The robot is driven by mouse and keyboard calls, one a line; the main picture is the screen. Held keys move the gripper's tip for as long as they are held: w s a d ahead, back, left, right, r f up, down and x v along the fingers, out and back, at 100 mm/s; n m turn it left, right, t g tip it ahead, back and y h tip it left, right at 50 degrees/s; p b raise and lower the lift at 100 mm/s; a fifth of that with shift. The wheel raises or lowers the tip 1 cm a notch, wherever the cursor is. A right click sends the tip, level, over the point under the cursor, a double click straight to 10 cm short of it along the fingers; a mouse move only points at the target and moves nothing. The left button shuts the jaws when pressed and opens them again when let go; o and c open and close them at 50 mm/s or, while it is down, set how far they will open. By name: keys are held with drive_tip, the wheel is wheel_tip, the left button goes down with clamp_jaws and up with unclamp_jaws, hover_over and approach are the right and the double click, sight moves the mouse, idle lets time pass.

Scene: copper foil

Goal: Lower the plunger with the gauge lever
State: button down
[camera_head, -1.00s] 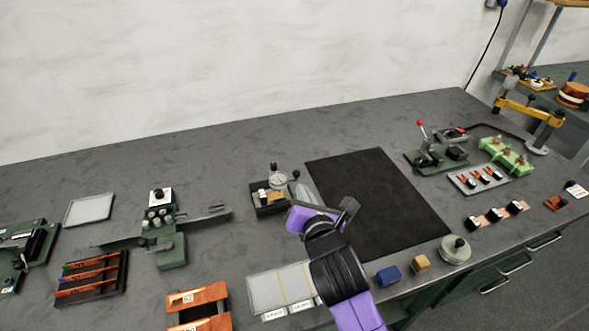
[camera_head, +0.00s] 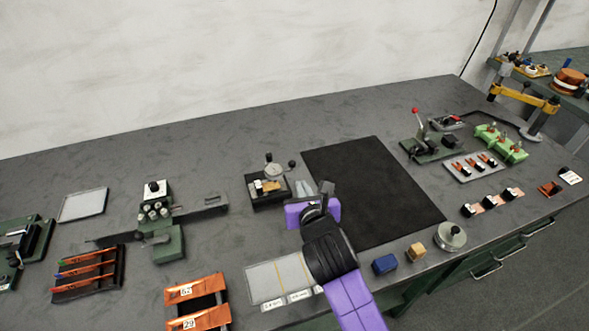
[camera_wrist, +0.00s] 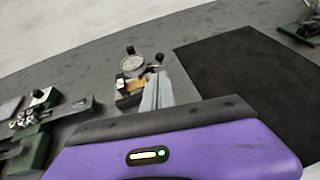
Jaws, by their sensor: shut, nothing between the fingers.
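The thickness gauge (camera_head: 272,186) stands left of the black mat in the head view, with a round dial, a dark knob on top and a dark base. Its lever ends in a dark ball (camera_head: 291,164) on the right side. The wrist view shows the dial (camera_wrist: 131,64), the lever ball (camera_wrist: 160,58) and a copper-coloured piece (camera_wrist: 132,90) at the gauge. My gripper (camera_head: 303,187) is shut and empty, just right and in front of the gauge. Its grey fingers (camera_wrist: 156,92) overlap the gauge's right side in the wrist view; contact cannot be told. The plunger is too small to make out.
The black mat (camera_head: 375,195) is bare, right of my gripper. A grey pad (camera_head: 262,285) lies in front of the gauge. A green device (camera_head: 160,215) stands to the left.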

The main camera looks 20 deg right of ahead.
sight(293, 165)
drive_tip(key=x, duration=1.2)
drive_tip(key=shift+w, duration=0.25)
drive_tip(key=shift+w, duration=0.1)
